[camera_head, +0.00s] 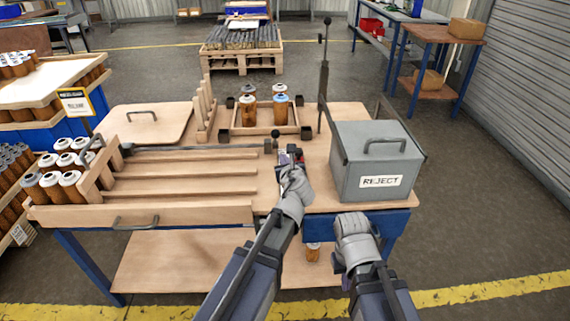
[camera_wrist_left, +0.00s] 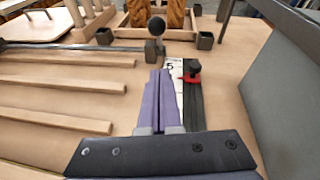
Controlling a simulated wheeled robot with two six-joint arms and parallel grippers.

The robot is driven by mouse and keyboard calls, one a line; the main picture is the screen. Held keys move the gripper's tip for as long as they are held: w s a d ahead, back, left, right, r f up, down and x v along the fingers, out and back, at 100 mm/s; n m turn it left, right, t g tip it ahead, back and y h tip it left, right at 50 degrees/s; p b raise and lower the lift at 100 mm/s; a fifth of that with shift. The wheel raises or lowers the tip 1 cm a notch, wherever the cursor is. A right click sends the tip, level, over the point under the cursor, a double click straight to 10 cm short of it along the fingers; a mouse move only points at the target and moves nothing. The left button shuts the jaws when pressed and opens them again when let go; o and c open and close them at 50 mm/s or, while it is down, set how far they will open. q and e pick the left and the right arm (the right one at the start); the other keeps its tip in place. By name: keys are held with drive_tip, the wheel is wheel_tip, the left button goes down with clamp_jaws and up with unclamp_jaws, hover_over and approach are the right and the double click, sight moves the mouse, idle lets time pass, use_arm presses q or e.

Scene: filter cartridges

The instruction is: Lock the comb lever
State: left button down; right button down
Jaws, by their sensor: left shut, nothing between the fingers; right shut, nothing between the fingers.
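A dark rod (camera_head: 200,151), which looks like the comb lever, lies across the back of the wooden lanes. Its right end has a dark ball knob (camera_wrist_left: 157,26) on a small block; the knob also shows in the head view (camera_head: 275,133). My left gripper (camera_head: 289,162) is shut and empty, just in front of the knob. Its purple fingers (camera_wrist_left: 158,85) point at the knob; contact is unclear. A dark strip with a red-and-black catch (camera_wrist_left: 192,72) and white label lies right of the fingers. My right gripper (camera_head: 346,280) is shut and empty, low before the table front.
A grey REJECT box (camera_head: 378,165) stands at the right, beside a tall dark post (camera_head: 323,80). A wooden tray (camera_head: 265,131) with several cartridges is behind the knob. More cartridges (camera_head: 65,175) stand at the lanes' left end.

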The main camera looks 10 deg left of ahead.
use_arm(q)
drive_tip(key=b+x, duration=0.1)
drive_tip(key=x, duration=0.4)
drive_tip(key=shift+w+a+f, duration=0.1)
drive_tip(key=shift+w+f, duration=0.1)
drive_tip(key=shift+w, duration=0.15)
drive_tip(key=shift+w+a+r+p, duration=0.35)
drive_tip(key=shift+w+r+p, duration=0.2)
drive_tip(key=shift+w, duration=0.1)
drive_tip(key=shift+w+a+r+p, duration=0.35)
drive_tip(key=shift+w+r+p, duration=0.05)
drive_tip(key=shift+w+r, duration=0.2)
